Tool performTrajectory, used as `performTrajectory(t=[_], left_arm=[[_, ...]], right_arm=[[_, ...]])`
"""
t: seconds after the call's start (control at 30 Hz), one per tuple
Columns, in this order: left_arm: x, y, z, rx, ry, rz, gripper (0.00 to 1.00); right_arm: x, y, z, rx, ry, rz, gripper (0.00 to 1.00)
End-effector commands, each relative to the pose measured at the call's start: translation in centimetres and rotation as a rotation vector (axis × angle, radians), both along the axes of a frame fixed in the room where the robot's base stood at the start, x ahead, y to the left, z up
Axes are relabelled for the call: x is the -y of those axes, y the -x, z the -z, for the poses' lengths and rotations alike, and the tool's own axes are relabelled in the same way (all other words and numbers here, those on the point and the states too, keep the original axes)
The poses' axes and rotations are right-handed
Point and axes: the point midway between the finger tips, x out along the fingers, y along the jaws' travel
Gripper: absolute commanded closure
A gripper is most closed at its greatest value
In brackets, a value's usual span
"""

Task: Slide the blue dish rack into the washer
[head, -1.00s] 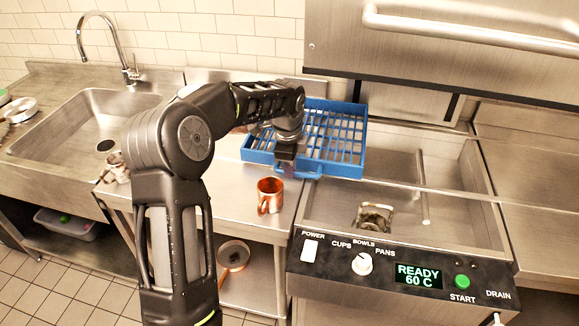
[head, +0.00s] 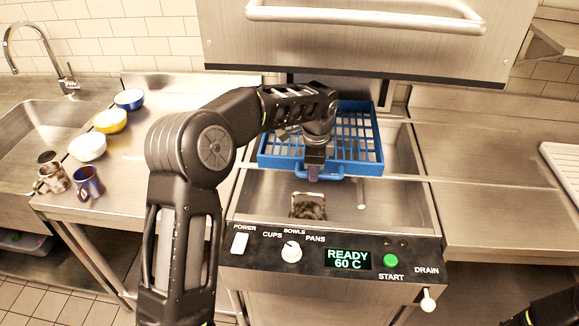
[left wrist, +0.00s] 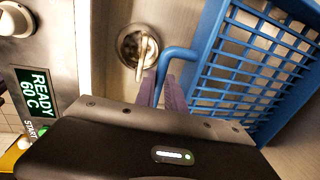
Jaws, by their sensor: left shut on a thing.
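The blue dish rack (head: 375,150) sits over the back of the washer basin (head: 400,200), under the raised steel hood (head: 350,48). Its slotted grid looks empty where I can see it. My left gripper (head: 313,172) is shut on the handle at the rack's front edge. The left wrist view shows the purple fingers (left wrist: 160,98) around the blue handle (left wrist: 180,54), with the rack's grid (left wrist: 245,75) to the right. The gripper and forearm hide the rack's left part. My right gripper is out of view.
A control panel (head: 330,260) with a lit display runs along the washer's front. A metal drain part (head: 308,206) is in the basin. The left counter holds a blue bowl (head: 129,99), yellow bowl (head: 110,121), white bowl (head: 87,147) and two mugs (head: 88,182). The right counter (head: 490,180) is largely clear.

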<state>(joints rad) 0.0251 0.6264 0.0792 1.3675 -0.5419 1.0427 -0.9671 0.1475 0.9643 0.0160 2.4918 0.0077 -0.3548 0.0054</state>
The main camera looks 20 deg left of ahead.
Motion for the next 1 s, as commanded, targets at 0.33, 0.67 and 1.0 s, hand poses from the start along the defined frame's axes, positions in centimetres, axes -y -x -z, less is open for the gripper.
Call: performTrajectory(t=[0.33,0.67,1.0], left_arm=[[4.1,-1.4,0.0,0.000,0.003,0.001,1.00],[4.2,-1.4,0.0,0.000,0.002,-0.001,1.00],[4.1,-1.4,0.0,0.001,0.002,-0.001,0.64]], right_arm=[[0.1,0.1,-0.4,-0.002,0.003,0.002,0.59],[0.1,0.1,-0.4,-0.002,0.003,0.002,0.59],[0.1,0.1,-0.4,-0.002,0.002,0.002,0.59]])
